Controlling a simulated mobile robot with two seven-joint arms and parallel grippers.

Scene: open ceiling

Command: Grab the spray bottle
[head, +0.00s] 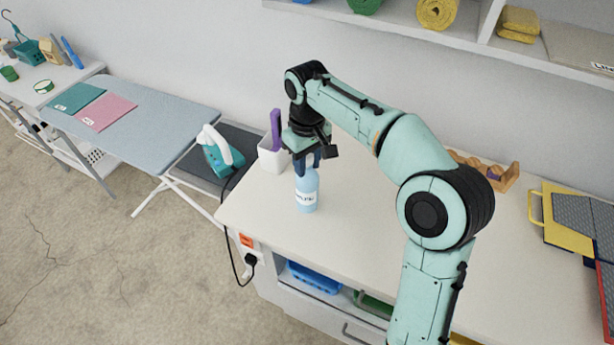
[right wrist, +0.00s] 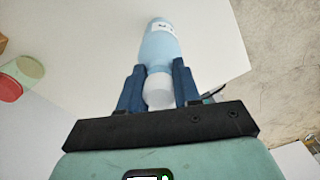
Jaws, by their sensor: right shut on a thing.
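A light blue spray bottle (head: 307,190) with a white label stands upright on the white table near its left end. My right gripper (head: 307,162) is above it, with its fingers closed around the bottle's top. In the right wrist view the bottle (right wrist: 160,48) lies between the two dark blue fingers of the right gripper (right wrist: 160,88), which grip it near its whitish upper end. The bottle's base looks to be on or very close to the tabletop; I cannot tell which. My left gripper is not in view.
A white container (head: 271,158) with a purple item stands just behind the bottle. A teal iron (head: 222,150) rests left of the table, by an ironing board (head: 150,130). A wooden rack (head: 490,172) and yellow-edged folders (head: 565,215) are at the right. The table front is clear.

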